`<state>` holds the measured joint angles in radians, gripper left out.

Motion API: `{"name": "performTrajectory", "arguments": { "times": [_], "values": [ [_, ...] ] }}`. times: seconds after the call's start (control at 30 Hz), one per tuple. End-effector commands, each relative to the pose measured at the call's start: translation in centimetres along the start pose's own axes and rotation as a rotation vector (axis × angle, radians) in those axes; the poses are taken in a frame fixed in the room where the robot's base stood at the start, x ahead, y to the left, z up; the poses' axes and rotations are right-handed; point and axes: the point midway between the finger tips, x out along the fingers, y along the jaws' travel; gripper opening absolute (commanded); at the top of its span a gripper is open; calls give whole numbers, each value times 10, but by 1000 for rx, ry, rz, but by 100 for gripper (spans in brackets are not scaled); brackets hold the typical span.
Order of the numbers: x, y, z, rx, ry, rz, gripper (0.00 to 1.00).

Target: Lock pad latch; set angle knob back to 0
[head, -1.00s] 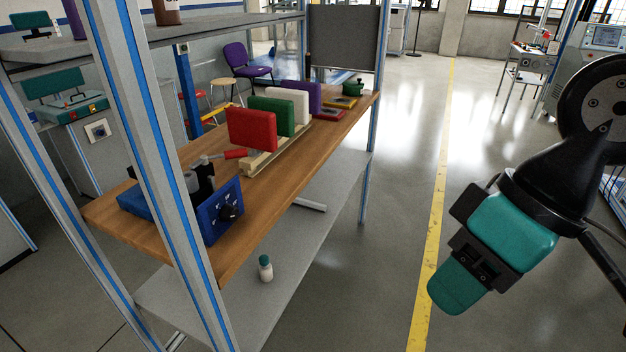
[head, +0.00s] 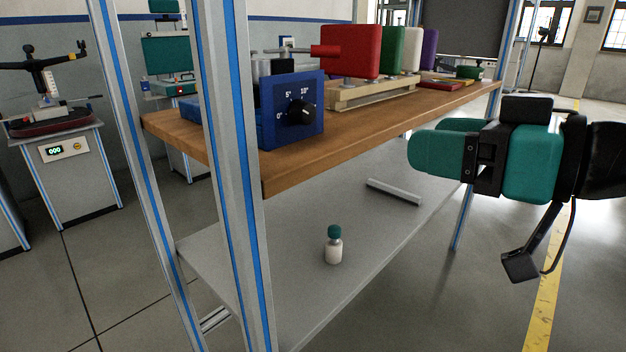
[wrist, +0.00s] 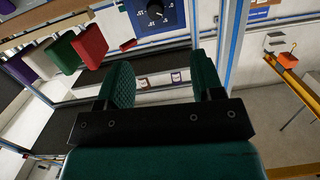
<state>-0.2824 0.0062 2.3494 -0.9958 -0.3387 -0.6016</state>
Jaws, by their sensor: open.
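A blue box with an angle panel (head: 318,122) stands on the wooden shelf at the left. The panel (wrist: 175,14) and knob (wrist: 155,12) show at the top of the wrist view. A red pad (head: 352,55) stands behind the box on a cream rail, with a red handle (head: 325,51) beside it. I cannot make out which part is the pad latch. My teal gripper (head: 428,145) is open and empty, right of the shelf and apart from it.
Green (head: 392,52), white (head: 411,50) and purple (head: 429,48) pads line the rail behind the red one. A metal post (head: 225,150) stands close left of the box. A small bottle (head: 333,247) stands on the lower shelf (head: 390,250). Floor at the right is open.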

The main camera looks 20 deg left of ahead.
Motion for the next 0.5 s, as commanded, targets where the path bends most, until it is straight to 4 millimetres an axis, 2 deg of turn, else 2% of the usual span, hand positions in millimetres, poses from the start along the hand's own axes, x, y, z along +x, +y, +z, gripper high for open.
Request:
{"name": "performTrajectory", "arguments": {
  "times": [0.03,0.33,0.5],
  "values": [
    [6,3,15,-11,39,5,61],
    [21,9,7,-38,131,23,61],
    [51,8,2,-40,129,19,61]
  ]
}}
